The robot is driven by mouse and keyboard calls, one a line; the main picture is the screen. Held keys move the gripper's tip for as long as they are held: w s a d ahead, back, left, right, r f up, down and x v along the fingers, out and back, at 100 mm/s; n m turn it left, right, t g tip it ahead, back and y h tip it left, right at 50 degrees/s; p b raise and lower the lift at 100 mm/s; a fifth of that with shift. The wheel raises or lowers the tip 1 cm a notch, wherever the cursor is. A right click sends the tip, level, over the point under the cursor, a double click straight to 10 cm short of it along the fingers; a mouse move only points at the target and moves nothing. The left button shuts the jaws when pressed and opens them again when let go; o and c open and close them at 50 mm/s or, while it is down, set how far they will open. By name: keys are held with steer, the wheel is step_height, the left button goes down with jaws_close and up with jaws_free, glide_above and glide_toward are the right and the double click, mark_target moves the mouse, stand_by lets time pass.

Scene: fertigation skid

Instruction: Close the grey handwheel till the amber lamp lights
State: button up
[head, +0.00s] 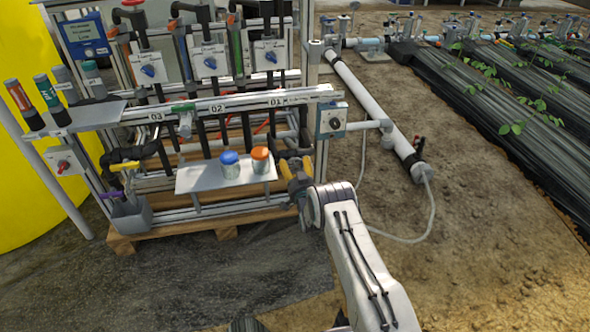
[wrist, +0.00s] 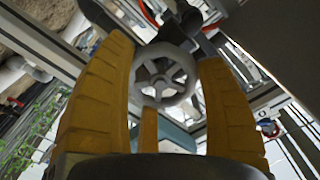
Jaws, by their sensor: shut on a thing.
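The grey handwheel (wrist: 160,85) is a round spoked wheel and shows in the middle of the wrist view. My gripper (wrist: 166,62) has yellow ribbed fingers on both sides of the wheel and a further yellow finger below it, and it is shut on the wheel. In the head view my gripper (head: 295,180) is at the right end of the skid's lower pipes, beside the small shelf. My gripper and arm hide the handwheel there. I cannot make out a lit amber lamp in either view.
A grey shelf (head: 205,183) left of my gripper bears a blue-lidded jar (head: 230,164) and an orange-lidded jar (head: 260,160). A grey box with a round dial (head: 333,121) is above my gripper. A white pipe (head: 370,108) and open soil (head: 470,230) lie to the right.

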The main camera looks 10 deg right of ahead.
steer(key=shift+s+a+f+m, duration=0.2)
steer(key=shift+a+f+m, duration=0.1)
steer(key=shift+f+m, duration=0.25)
steer(key=shift+r, duration=0.1)
steer(key=o, duration=0.9)
steer(key=shift+a, duration=0.1)
steer(key=shift+o, duration=1.4)
steer(key=shift+w+r, duration=0.1)
steer(key=shift+r, duration=0.15)
steer(key=shift+d, duration=0.2)
steer(key=s, duration=1.2)
